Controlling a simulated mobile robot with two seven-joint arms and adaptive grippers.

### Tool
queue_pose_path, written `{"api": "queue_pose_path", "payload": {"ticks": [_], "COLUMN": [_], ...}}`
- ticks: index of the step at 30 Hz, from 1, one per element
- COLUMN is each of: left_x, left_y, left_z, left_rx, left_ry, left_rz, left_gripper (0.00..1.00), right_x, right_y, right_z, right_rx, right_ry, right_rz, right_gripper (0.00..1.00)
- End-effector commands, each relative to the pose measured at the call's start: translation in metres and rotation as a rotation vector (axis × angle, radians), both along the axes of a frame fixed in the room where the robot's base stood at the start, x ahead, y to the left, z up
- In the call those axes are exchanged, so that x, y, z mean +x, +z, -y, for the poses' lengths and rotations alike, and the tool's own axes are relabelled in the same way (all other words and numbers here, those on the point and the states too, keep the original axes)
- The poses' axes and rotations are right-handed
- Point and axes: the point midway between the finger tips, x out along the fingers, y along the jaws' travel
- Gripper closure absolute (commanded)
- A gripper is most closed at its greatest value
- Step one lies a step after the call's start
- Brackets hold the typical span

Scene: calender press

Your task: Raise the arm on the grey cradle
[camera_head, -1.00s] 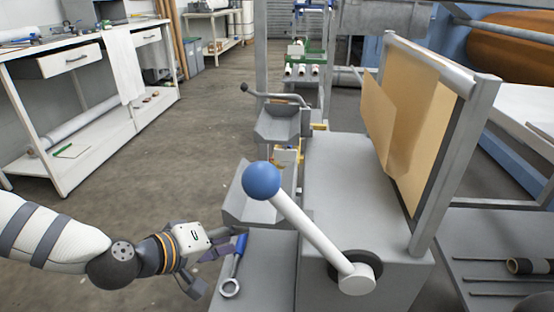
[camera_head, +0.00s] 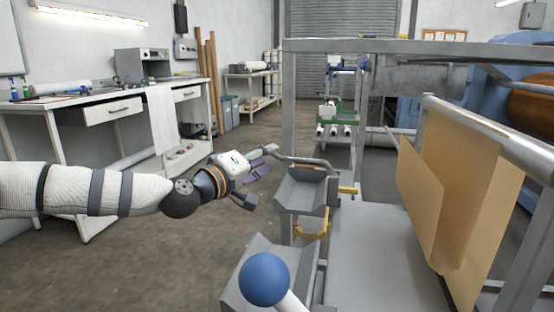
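The upper grey cradle (camera_head: 300,190) is an open tray in the middle, beside the machine frame. Its bent metal arm (camera_head: 305,160) lies roughly level across the top, reaching left from the right side of the cradle. My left gripper (camera_head: 264,174) is at the left of the cradle, its fingers apart and pointing right. The upper finger is close to the arm's left end, whose tip is hidden behind it. I cannot tell whether they touch. Nothing shows between the fingers. My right gripper is not in view.
A blue ball-topped lever (camera_head: 264,279) stands in the near foreground, by a second, lower grey tray (camera_head: 238,296). A grey metal upright (camera_head: 288,95) rises behind the cradle. Brown sheet material (camera_head: 470,200) hangs at the right. Open floor (camera_head: 170,265) lies to the left.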

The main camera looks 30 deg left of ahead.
Motion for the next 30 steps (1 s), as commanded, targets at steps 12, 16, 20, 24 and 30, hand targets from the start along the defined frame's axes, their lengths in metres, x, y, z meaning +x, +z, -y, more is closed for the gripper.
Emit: {"api": "queue_pose_path", "payload": {"ticks": [12,16,20,24,30], "left_x": [0.040,0.040,0.040,0.039,0.039], "left_y": [0.000,0.000,0.000,0.000,0.002], "left_z": [0.005,0.005,0.005,0.005,0.006], "left_rx": [-0.001,-0.001,-0.001,-0.001,0.007], "left_ry": [0.000,0.000,0.000,0.000,-0.001], "left_rz": [0.000,0.000,0.000,0.000,-0.002], "left_gripper": [0.63,0.66,0.95,1.00,1.00], "right_x": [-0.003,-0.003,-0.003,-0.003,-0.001], "right_y": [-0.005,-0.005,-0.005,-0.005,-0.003], "right_z": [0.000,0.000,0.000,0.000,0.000], "right_rx": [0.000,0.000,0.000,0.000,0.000], "right_ry": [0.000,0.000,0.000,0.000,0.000], "right_rz": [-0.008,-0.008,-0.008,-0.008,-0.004], "right_gripper": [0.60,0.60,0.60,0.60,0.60]}}
